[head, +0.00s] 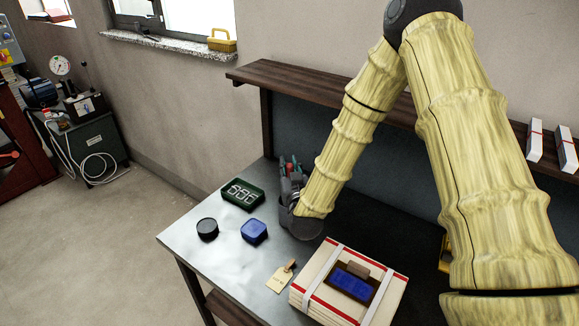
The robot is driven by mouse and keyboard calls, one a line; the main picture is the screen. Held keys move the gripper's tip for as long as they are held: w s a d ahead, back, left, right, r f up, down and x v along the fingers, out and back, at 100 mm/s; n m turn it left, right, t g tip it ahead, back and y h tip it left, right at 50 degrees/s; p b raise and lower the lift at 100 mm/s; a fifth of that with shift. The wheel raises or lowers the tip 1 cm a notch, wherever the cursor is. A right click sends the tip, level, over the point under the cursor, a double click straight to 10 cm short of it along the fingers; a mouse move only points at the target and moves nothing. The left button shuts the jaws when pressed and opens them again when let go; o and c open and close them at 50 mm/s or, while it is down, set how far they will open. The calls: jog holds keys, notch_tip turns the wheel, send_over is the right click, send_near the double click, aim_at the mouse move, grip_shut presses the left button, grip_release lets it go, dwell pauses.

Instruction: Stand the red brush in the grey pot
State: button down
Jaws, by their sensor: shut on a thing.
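My gripper (288,172) is at the back left part of the metal table, beyond the blue box, with its fingers pointing away from me. A small red piece, which looks like part of the red brush (290,168), shows between its fingertips. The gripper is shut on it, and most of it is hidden. Small teal bits show beside the red. No grey pot shows clearly. A dark, round, low container (207,230) stands at the table's left side, apart from the gripper; I cannot tell whether it is the pot.
A dark wooden shelf (310,85) runs behind. The left front metal top is clear.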

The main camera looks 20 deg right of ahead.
jog(key=shift+s+f+b, duration=0.1)
jog(key=shift+f+b, duration=1.05)
jog(key=shift+f, duration=0.55)
jog(key=c, duration=1.1)
grip_release()
jog(key=shift+c, duration=0.2)
jog(key=s+a, duration=0.1)
jog(key=s, duration=1.1)
jog(key=shift+a, duration=0.25)
jog(key=shift+w, duration=0.1)
